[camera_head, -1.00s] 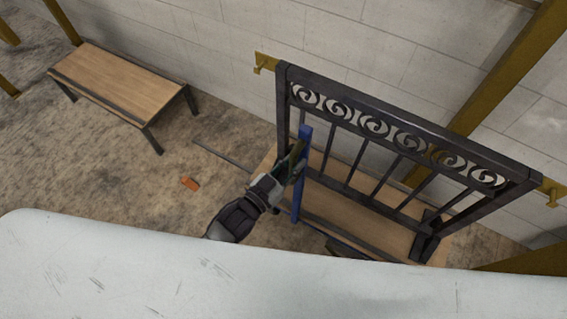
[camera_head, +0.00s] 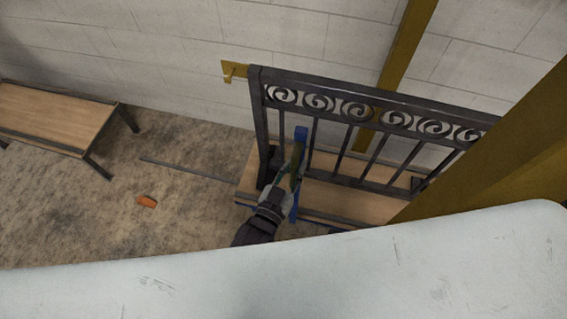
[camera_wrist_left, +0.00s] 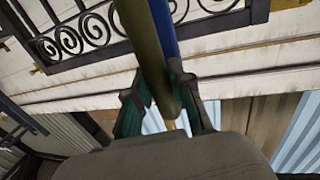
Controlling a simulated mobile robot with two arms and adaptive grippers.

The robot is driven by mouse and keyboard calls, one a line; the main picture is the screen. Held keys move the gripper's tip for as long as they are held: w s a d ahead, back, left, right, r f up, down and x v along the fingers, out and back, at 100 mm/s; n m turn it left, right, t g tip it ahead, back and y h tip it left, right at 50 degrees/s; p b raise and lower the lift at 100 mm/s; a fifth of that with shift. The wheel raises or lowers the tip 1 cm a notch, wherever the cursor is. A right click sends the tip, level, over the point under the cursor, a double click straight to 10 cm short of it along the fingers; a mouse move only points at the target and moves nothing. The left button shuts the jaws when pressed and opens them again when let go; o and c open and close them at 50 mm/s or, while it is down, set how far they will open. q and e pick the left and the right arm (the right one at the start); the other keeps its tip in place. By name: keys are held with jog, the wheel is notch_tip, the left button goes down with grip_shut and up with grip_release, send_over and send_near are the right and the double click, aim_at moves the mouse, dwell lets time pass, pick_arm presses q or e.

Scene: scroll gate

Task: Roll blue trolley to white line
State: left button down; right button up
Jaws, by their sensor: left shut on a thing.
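The blue trolley shows as an upright blue bar (camera_head: 301,135) in front of a dark scroll gate; its base and wheels are hidden. An olive bar (camera_wrist_left: 146,50) runs beside the blue one (camera_wrist_left: 163,25) in the left wrist view. My left gripper (camera_head: 293,180) is shut on the olive bar, which passes between its fingers (camera_wrist_left: 166,98). My right gripper is not in view. I cannot make out a white line; a thin grey strip (camera_head: 190,170) lies on the floor left of the trolley.
The scroll gate (camera_head: 350,108) stands by the block wall (camera_head: 170,60), behind the trolley, with wooden boards (camera_head: 345,197) at its foot. A wooden bench (camera_head: 45,120) stands at left and a yellow post (camera_head: 500,130) at right. An orange block (camera_head: 147,201) lies on otherwise open floor.

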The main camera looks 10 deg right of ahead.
pick_arm(q)
jog(key=shift+s+d, duration=0.3)
jog(key=shift+d, duration=0.35)
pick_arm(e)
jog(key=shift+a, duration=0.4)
pick_arm(q)
jog(key=c, duration=1.2)
grip_release()
jog(key=shift+o, duration=0.9)
jog(key=shift+s+d, duration=0.1)
jog(key=shift+d, duration=0.05)
jog(key=v, duration=1.2)
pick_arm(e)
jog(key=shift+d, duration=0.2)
